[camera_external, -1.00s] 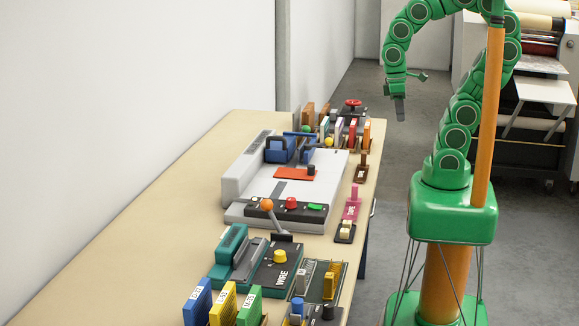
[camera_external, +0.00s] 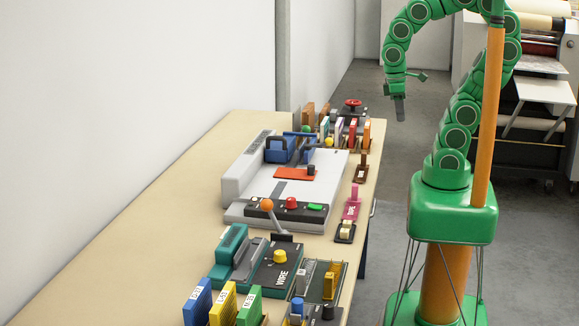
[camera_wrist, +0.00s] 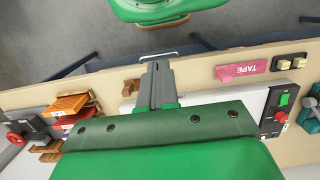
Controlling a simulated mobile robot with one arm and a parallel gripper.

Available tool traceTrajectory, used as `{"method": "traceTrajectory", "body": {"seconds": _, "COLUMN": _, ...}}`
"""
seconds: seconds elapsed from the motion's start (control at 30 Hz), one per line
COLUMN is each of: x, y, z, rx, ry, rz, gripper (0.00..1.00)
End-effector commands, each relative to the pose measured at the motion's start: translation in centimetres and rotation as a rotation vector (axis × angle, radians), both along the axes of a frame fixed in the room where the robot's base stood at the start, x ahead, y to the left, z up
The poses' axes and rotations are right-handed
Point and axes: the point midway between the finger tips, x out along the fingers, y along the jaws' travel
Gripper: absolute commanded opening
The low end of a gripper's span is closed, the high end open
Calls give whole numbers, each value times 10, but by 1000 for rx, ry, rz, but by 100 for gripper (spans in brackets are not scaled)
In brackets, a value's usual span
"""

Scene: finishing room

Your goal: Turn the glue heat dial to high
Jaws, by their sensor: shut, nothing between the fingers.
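No label reading glue heat is legible, so I cannot tell which control is the glue heat dial. The grey binding machine (camera_external: 240,182) on the bench has a red knob (camera_external: 291,202), a green switch (camera_external: 315,207) and an orange-tipped lever (camera_external: 267,205) on its dark front panel. The red knob also shows at the right edge of the wrist view (camera_wrist: 280,116). My gripper (camera_external: 400,116) is shut and empty, pointing down beyond the bench's right edge, apart from everything. It shows in the wrist view (camera_wrist: 157,68), near the bench edge.
A red handwheel (camera_external: 352,103) stands at the bench's far end. A pink TAPE block (camera_external: 352,208) lies near the right edge. The bench's left side (camera_external: 130,235) is clear.

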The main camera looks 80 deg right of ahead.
Motion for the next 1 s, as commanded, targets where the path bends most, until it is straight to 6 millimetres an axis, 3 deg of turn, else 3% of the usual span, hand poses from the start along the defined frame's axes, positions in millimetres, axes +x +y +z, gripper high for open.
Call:
{"method": "traceTrajectory", "body": {"seconds": 0.03, "x": 0, "y": 0, "z": 0, "rx": 0, "ry": 0, "rz": 1, "gripper": 8}}
{"method": "traceTrajectory", "body": {"seconds": 0.17, "x": 7, "y": 5, "z": 2, "rx": 12, "ry": -1, "rz": 55, "gripper": 28}}
{"method": "traceTrajectory", "body": {"seconds": 0.37, "x": 46, "y": 30, "z": 12, "rx": 77, "ry": -17, "rz": 333, "gripper": 57}}
{"method": "traceTrajectory", "body": {"seconds": 0.7, "x": 120, "y": 96, "z": 24, "rx": 231, "ry": -60, "rz": 891, "gripper": 57}}
{"method": "traceTrajectory", "body": {"seconds": 1.0, "x": 177, "y": 159, "z": 21, "rx": 366, "ry": -110, "rz": 1322, "gripper": 57}}
